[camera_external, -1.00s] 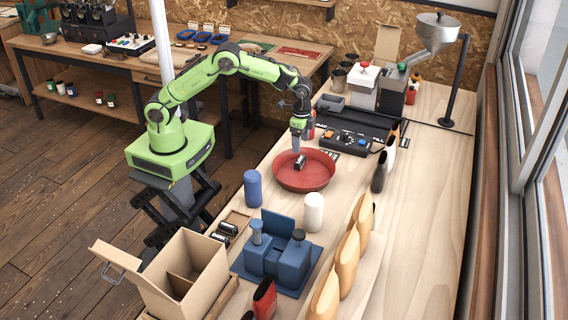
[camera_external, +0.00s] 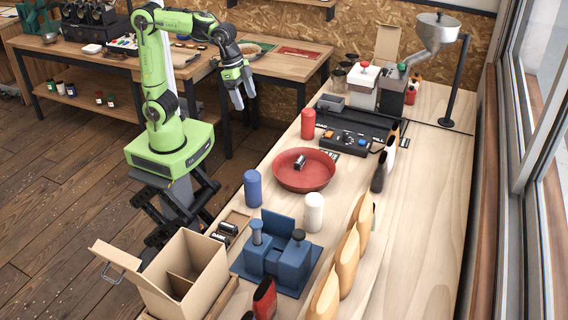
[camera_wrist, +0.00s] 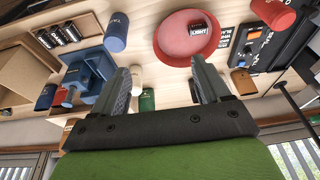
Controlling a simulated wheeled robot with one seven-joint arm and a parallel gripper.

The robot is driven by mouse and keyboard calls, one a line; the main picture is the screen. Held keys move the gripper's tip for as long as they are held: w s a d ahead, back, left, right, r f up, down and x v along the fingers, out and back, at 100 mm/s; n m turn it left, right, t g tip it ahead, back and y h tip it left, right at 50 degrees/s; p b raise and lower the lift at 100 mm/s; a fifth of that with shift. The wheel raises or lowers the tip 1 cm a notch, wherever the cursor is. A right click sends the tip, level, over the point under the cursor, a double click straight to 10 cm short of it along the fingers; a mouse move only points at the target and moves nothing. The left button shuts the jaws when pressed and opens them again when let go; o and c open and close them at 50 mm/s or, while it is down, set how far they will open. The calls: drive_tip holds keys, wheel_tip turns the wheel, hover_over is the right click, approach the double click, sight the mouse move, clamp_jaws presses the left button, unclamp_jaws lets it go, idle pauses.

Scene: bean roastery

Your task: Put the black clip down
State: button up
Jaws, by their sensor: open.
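The black clip (camera_external: 299,162) lies in the round red bowl (camera_external: 318,183) on the long wooden workbench. It has a pale label and shows small in the wrist view (camera_wrist: 198,28), inside the red bowl (camera_wrist: 170,47). My gripper (camera_external: 244,98) is open and empty, raised in the air to the left of the bench and well apart from the bowl. In the wrist view, its two grey fingers (camera_wrist: 163,88) stand wide apart with nothing between them.
A red cylinder (camera_external: 308,124), a blue cylinder (camera_external: 253,188) and a white cylinder (camera_external: 314,212) stand around the bowl. A tray with more black clips (camera_external: 224,231), a blue fixture (camera_external: 280,262) and an open cardboard box (camera_external: 205,270) are nearer.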

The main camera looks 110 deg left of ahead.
drive_tip(key=s+d+f+t, duration=0.1)
drive_tip(key=s+d, duration=0.1)
drive_tip(key=s, duration=0.6)
drive_tip(key=s+d+f+t, duration=0.1)
drive_tip(key=s+d, duration=0.1)
drive_tip(key=s, duration=0.5)
drive_tip(key=shift+s+d, duration=0.35)
drive_tip(key=shift+s, duration=0.05)
drive_tip(key=shift+o, duration=0.3)
drive_tip(key=o, duration=0.3)
